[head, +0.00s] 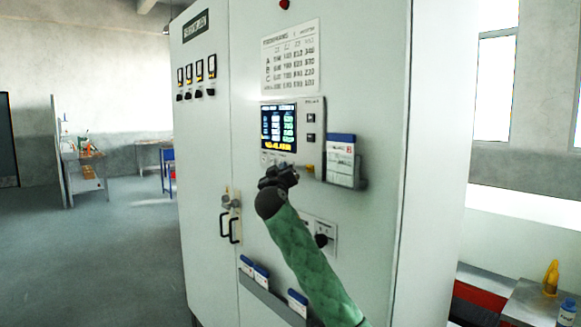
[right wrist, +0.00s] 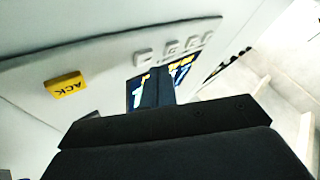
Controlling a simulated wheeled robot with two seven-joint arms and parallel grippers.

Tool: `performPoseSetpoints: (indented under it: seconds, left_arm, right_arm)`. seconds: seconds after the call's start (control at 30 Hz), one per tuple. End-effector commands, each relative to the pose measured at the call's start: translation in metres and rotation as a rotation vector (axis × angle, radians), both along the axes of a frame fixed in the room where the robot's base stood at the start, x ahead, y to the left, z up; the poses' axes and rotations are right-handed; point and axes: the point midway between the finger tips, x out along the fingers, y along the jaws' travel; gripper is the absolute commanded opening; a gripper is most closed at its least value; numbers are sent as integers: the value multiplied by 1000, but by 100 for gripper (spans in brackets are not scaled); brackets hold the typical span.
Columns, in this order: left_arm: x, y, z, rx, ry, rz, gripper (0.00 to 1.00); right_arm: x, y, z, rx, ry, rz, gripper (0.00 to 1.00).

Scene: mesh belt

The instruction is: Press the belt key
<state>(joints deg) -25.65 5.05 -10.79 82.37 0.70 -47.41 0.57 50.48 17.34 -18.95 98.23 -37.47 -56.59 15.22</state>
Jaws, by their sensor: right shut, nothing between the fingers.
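A control panel (head: 313,150) with a lit screen (head: 279,128) is on the front of the pale cabinet. A row of small pale keys sits below the screen; the right wrist view shows several of them, one pale key (right wrist: 143,56) being nearest the yellow ACK key (right wrist: 66,85). I cannot read which is the belt key. My right gripper (head: 279,173) is shut and empty, just below the screen's lower edge, and hides part of the key row. In the right wrist view its dark fingers (right wrist: 155,88) overlap the screen; I cannot tell whether they touch the panel. My left gripper is out of view.
A holder with blue-topped cards (head: 341,150) juts out right of the panel. A black knob (head: 321,240) is below, and door handles (head: 230,226) are to the lower left. More card pockets (head: 272,297) are low on the cabinet. Open floor lies left.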

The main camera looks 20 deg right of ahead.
Motion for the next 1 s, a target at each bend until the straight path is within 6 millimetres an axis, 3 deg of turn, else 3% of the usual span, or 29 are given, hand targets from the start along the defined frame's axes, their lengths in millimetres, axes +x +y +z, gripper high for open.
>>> performPoseSetpoints:
  seconds: [0.6,1.0]
  left_arm:
    - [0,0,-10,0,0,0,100]
    - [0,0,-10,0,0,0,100]
  right_arm:
    - [-15,43,-1,1,-1,2,0]
    - [-17,46,0,0,0,0,0]
